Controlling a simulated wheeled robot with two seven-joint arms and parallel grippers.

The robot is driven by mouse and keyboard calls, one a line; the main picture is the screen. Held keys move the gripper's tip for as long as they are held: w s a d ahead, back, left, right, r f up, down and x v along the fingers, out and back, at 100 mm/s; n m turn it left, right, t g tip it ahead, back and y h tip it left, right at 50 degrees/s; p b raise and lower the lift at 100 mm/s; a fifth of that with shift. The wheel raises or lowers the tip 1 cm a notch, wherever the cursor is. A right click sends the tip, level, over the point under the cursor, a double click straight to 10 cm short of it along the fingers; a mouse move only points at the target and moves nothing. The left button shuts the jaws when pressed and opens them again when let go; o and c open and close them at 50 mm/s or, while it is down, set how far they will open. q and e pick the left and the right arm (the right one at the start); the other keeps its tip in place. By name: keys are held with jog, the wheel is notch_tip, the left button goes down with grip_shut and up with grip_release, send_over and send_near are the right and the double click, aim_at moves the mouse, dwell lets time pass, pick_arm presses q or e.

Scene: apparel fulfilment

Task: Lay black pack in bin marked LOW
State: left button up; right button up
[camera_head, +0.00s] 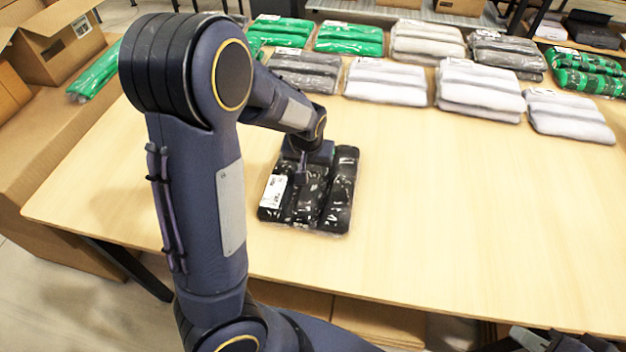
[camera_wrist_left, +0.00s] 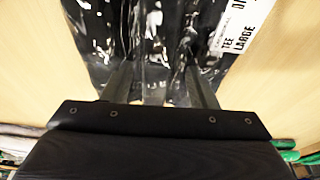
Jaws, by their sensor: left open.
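The black pack (camera_head: 341,191) lies on the table, glossy in clear wrap with a white label. In the left wrist view the black pack (camera_wrist_left: 93,35) fills the upper middle, and its label reads "TEE LARGE". My left gripper (camera_head: 303,178) is right over the pack, pointing down, and hides part of it. In the left wrist view the two fingers of my left gripper (camera_wrist_left: 162,92) are apart, with black wrap between them; I cannot tell whether they touch it. A dark part of my right arm shows at the bottom right edge. I see no bin marked LOW.
The wooden table (camera_head: 450,220) is clear right of the pack and in front. Grey and white packs (camera_head: 480,88) and green packs (camera_head: 349,38) line its far side. An open cardboard box (camera_head: 60,45) stands at the far left.

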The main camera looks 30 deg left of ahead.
aim_at(313, 175)
pick_arm(q)
jog(key=x, duration=0.4)
jog(key=shift+w+f, duration=0.2)
jog(key=shift+f, duration=0.2)
jog(key=shift+d, duration=0.1)
jog(key=c, duration=1.1)
jog(key=shift+r, duration=0.1)
jog(key=shift+r, duration=0.1)
